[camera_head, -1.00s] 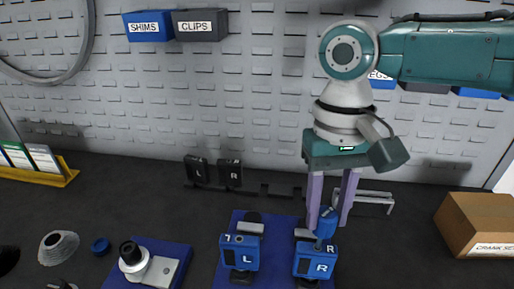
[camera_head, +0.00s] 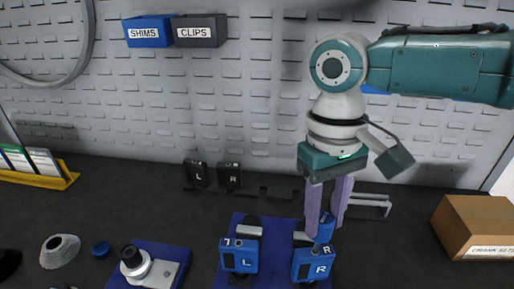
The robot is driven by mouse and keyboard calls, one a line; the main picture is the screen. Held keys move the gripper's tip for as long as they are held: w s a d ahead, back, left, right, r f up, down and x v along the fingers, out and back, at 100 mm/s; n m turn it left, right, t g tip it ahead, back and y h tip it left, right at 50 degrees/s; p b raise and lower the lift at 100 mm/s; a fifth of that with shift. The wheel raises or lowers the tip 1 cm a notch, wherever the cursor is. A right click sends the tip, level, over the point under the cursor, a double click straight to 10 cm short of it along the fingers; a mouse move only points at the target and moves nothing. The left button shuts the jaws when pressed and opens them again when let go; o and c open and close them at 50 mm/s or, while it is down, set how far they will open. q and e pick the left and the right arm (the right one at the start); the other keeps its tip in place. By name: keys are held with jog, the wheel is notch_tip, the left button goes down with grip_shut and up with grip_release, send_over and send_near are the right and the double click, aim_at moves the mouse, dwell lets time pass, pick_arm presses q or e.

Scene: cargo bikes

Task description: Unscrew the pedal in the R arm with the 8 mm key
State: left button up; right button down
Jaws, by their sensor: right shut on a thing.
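My right gripper (camera_head: 326,222) comes down from the upper right over the blue block marked R (camera_head: 314,264). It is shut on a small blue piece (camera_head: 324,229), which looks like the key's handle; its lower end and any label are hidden. A grey arm (camera_head: 301,240) shows beside the fingers, at the R block; its pedal end is hard to make out. The blue block marked L (camera_head: 239,256) stands to the left, with a similar grey arm and a dark part above it. Both blocks are on a blue mat (camera_head: 270,252). My left gripper is not in view.
Two black pieces marked L (camera_head: 196,174) and R (camera_head: 229,176) stand behind the mat. A pale bent bar (camera_head: 373,201) lies right of my gripper. A cardboard box (camera_head: 480,225) is at the right. A blue base with a knob (camera_head: 155,266) is at the front left.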

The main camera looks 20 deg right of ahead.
jog(key=n, duration=0.3)
jog(key=shift+d+f+n, duration=0.1)
jog(key=shift+f+n, duration=0.05)
jog(key=shift+n, duration=0.15)
jog(key=n+p, duration=0.1)
jog(key=n, duration=0.2)
jog(key=shift+n+h, duration=0.4)
jog(key=n, duration=0.2)
jog(key=shift+n+t, duration=0.3)
jog(key=shift+p, duration=0.3)
